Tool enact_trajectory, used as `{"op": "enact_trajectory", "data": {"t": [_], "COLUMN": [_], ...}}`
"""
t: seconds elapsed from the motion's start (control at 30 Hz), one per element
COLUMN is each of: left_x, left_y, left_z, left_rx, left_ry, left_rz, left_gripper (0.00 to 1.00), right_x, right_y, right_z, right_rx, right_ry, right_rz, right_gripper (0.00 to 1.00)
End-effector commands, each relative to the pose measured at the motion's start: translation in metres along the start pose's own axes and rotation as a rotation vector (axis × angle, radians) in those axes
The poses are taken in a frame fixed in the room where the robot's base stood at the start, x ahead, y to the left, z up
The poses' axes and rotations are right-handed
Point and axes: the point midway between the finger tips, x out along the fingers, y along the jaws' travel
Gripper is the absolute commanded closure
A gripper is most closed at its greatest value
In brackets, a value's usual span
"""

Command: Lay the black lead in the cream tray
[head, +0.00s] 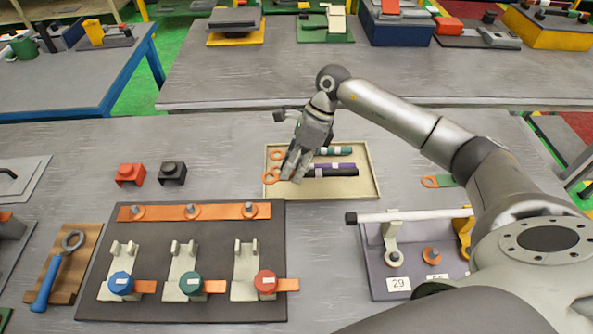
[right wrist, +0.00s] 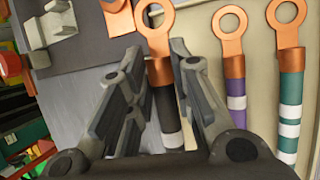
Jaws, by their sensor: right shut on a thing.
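The cream tray (head: 368,188) lies on the table at mid-picture; its floor also shows in the right wrist view. The black lead (head: 335,172), with a copper ring lug, lies lengthwise over the near part of the tray, beside the purple lead (head: 343,165). I cannot tell whether it touches the tray floor. My right gripper (head: 290,178) is over the tray's left part, shut on the black lead; the right wrist view shows the black lead (right wrist: 171,120) between the fingers (right wrist: 165,110). The green lead (right wrist: 290,100) lies beyond the purple one. My left gripper is out of view.
A dark board (head: 215,290) with blue, green and red knobs stands in front of the tray's left side. A fixture with a white bar (head: 415,215) stands front right. Red (head: 130,174) and black (head: 172,173) blocks sit left. Another copper-lugged piece (head: 437,181) lies right of the tray.

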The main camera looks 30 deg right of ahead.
Motion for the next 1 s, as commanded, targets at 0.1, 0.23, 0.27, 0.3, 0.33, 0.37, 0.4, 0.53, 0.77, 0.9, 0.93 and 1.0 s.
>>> {"op": "enact_trajectory", "data": {"t": [0.1, 0.23, 0.27, 0.3, 0.33, 0.37, 0.4, 0.53, 0.77, 0.9, 0.93, 1.0], "left_x": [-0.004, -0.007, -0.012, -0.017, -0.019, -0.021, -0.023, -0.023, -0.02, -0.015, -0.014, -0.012], "left_y": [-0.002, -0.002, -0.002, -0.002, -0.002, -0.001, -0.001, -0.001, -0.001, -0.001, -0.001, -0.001], "left_z": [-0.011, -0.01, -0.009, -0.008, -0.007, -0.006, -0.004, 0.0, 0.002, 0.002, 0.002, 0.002], "left_rx": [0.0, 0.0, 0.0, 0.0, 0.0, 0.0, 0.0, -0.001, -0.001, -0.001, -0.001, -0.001], "left_ry": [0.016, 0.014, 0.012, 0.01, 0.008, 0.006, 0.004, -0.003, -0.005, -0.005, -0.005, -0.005], "left_rz": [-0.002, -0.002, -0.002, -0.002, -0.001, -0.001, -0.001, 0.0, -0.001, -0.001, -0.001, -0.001], "left_gripper": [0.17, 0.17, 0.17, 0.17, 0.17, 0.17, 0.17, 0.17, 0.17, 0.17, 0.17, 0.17], "right_x": [0.004, 0.009, 0.012, 0.018, 0.022, 0.026, 0.03, 0.036, 0.038, 0.042, 0.042, 0.044], "right_y": [-0.008, -0.016, -0.015, -0.016, -0.017, -0.018, -0.02, -0.023, -0.023, -0.025, -0.025, -0.025], "right_z": [-0.006, -0.014, -0.015, -0.017, -0.018, -0.02, -0.021, -0.024, -0.025, -0.026, -0.027, -0.027], "right_rx": [0.001, 0.002, 0.002, 0.003, 0.002, 0.003, 0.002, -0.001, -0.001, -0.001, -0.001, -0.001], "right_ry": [-0.002, -0.001, 0.0, 0.001, 0.0, 0.0, -0.001, -0.001, -0.001, -0.001, -0.001, -0.001], "right_rz": [0.002, 0.001, 0.005, 0.005, 0.005, 0.005, 0.004, 0.0, 0.0, 0.0, 0.0, 0.0], "right_gripper": [1.0, 1.0, 1.0, 1.0, 1.0, 1.0, 1.0, 1.0, 1.0, 1.0, 1.0, 1.0]}}
